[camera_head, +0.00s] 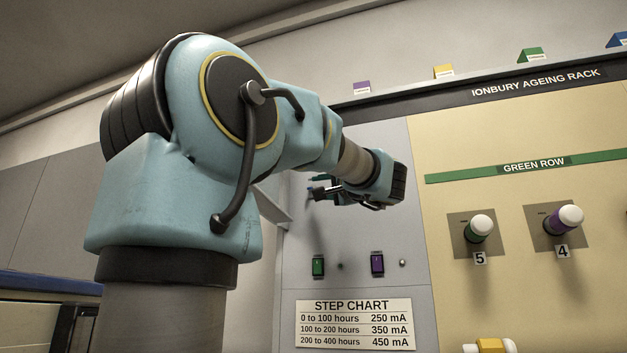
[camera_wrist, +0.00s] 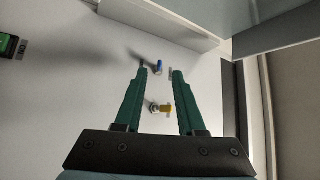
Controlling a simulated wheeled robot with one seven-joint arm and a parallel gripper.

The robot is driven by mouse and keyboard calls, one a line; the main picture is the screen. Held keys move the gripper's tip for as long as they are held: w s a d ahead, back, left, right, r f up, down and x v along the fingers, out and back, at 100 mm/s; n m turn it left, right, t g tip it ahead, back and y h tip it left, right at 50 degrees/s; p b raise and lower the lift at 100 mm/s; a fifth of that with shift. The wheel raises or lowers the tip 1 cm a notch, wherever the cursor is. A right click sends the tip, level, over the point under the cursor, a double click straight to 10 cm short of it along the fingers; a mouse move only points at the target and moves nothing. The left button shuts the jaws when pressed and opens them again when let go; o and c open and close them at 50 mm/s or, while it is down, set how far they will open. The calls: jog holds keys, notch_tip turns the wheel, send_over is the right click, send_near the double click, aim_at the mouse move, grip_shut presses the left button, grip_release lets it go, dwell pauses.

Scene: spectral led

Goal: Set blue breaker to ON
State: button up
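In the wrist view a small blue-tipped lever (camera_wrist: 158,66), which looks like the blue breaker, stands out from a pale panel. My gripper (camera_wrist: 160,73) is open, and its two green fingers point at the panel. The blue lever shows between the fingertips, nearer the left one; I cannot tell how far ahead it is or whether anything touches. In the head view my gripper (camera_head: 322,188) is at the grey panel (camera_head: 345,225), partly hidden by my arm. The blue lever cannot be made out clearly there, and its ON side is not readable.
A yellow lever (camera_wrist: 165,108) shows below the blue one, also between the fingers. A green rocker switch (camera_head: 318,266) and a purple one (camera_head: 377,264) sit lower on the panel, above the step chart (camera_head: 355,324). Knobs 5 (camera_head: 480,228) and 4 (camera_head: 567,217) are to the right.

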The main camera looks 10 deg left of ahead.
aim_at(311, 188)
jog(key=shift+p+x, duration=0.75)
jog(key=shift+x, duration=1.1)
jog(key=shift+c, duration=0.4)
grip_shut()
